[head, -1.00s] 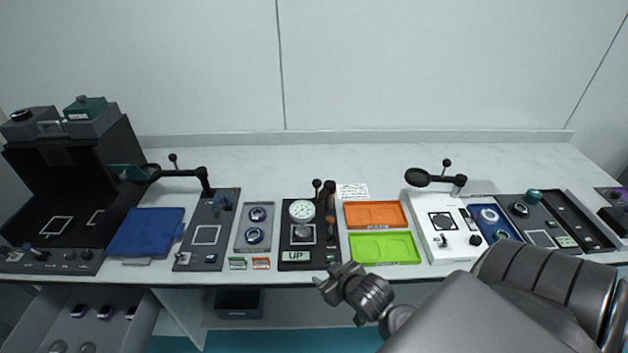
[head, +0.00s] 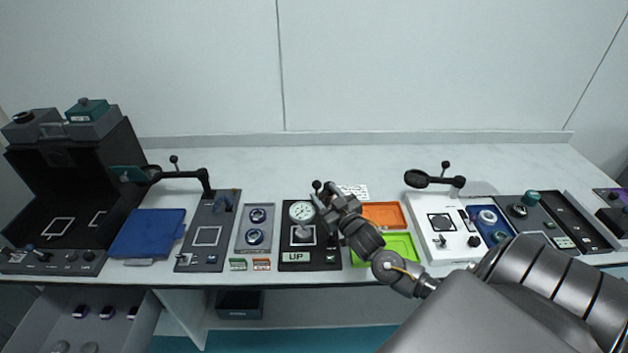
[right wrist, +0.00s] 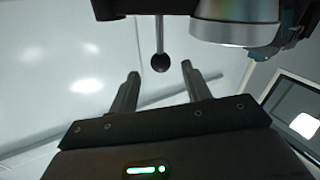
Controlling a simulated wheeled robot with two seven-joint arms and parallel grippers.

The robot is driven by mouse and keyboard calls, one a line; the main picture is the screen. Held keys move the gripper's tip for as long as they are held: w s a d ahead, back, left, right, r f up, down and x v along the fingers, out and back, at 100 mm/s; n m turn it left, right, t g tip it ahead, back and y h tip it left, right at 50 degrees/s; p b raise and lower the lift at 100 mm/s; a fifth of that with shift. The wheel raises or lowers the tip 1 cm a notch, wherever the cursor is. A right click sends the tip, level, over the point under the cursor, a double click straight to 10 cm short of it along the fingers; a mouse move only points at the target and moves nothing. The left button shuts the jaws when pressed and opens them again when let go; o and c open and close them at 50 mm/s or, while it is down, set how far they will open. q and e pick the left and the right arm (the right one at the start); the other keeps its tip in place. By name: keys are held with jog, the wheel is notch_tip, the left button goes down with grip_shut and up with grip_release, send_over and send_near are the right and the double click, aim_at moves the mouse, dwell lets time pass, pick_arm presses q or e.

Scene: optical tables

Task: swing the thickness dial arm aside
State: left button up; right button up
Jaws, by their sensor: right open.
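The thickness dial (head: 302,211) has a round white face and stands over a black base with an "UP" label (head: 296,257). A black ball-ended handle (head: 317,185) rises beside the dial, to its right. My right gripper (head: 322,196) is at the right side of the dial, close to this handle, and hides part of the dial's post. In the right wrist view the fingers (right wrist: 159,86) are open, with a black ball on a thin rod (right wrist: 160,62) ahead of the gap between them. A silver and black cylindrical part (right wrist: 235,22) is above right. My left gripper is not in view.
An orange tray (head: 385,215) and a green tray (head: 402,243) lie partly under my right arm. A grey unit with two round knobs (head: 255,236) stands left of the dial. A white device (head: 437,252) is on the right. The table's back strip is clear.

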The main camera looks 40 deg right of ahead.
aim_at(314, 182)
jog(key=w, duration=0.2)
jog(key=w+p, duration=0.1)
jog(key=w, duration=0.1)
jog(key=w+d, duration=0.1)
jog(key=w, duration=0.2)
jog(key=shift+c, duration=0.5)
jog(key=shift+d, duration=0.1)
grip_shut()
